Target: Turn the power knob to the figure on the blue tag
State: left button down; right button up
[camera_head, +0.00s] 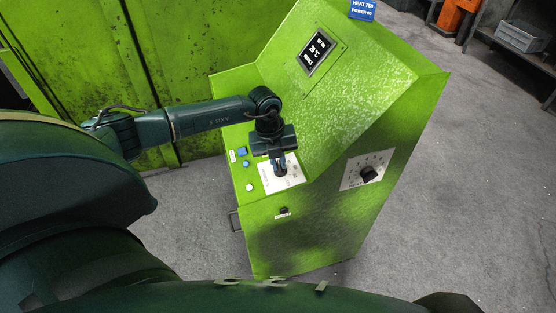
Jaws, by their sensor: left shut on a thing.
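The blue tag (362,10) at the top edge reads HEAT 750 and a POWER line whose figure is too small to read surely. My left gripper (280,173) points down at the white dial plate (268,183) on the green cabinet's ledge. It is shut on a knob there, mostly hidden by the fingers. A second, black knob (369,174) sits on a white scale plate on the cabinet's right face, apart from the gripper. The labels do not show which one is the power knob. My right gripper is not in view.
The green cabinet (330,215) has a small display (317,50) on its sloped face. A blue button (242,152) and a white button (249,187) are left of the dial plate. A small dark switch (284,210) is on the front. Grey floor (440,200) is clear on the right.

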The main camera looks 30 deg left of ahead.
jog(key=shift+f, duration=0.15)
pick_arm(q)
jog(key=shift+m+b, duration=0.6)
jog(key=shift+m, duration=0.6)
jog(key=shift+m+b, duration=0.4)
jog(key=shift+m, duration=0.4)
jog(key=m+b, duration=0.1)
jog(key=m, duration=0.2)
jog(key=shift+m+b, duration=0.3)
jog(key=shift+b, duration=0.05)
jog(key=m+b, duration=0.2)
jog(key=m, duration=0.1)
jog(key=shift+m, duration=0.4)
jog(key=shift+w+m+b, duration=0.1)
jog(key=shift+m+b, duration=0.4)
jog(key=shift+m, duration=0.6)
jog(key=shift+r+m+b, duration=0.1)
jog(key=shift+m+b, duration=0.3)
jog(key=shift+m, duration=0.6)
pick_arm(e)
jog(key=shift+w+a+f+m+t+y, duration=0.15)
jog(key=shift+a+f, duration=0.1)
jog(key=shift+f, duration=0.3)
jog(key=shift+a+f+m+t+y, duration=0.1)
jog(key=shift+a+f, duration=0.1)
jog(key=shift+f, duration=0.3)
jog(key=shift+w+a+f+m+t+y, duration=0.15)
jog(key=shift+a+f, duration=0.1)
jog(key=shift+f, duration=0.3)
